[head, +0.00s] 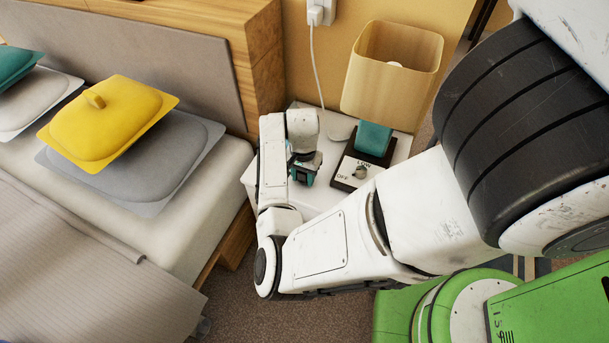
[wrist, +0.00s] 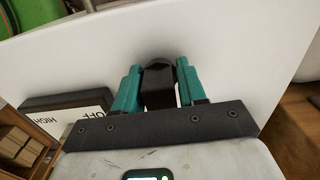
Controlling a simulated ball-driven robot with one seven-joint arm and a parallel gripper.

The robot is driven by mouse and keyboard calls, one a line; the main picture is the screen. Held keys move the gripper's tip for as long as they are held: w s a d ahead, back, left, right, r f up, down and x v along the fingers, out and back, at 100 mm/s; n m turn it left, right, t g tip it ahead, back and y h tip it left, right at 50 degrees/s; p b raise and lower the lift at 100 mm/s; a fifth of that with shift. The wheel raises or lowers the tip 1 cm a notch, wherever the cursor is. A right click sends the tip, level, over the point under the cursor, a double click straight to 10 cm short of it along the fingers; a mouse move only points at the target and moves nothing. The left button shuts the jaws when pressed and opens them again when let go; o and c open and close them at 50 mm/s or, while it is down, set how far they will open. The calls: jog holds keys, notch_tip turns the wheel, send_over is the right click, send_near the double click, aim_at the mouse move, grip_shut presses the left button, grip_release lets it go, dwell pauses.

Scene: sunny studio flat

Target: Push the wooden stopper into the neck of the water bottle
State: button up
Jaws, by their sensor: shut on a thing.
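My arm hides part of the table in the head view.
A lamp shade (head: 392,70) stands behind.

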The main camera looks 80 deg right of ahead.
jog(key=shift+r, duration=0.1)
dwell(0.3)
jog(key=shift+r+p, duration=2.45)
jog(key=shift+p, duration=0.2)
jog(key=shift+w, duration=0.1)
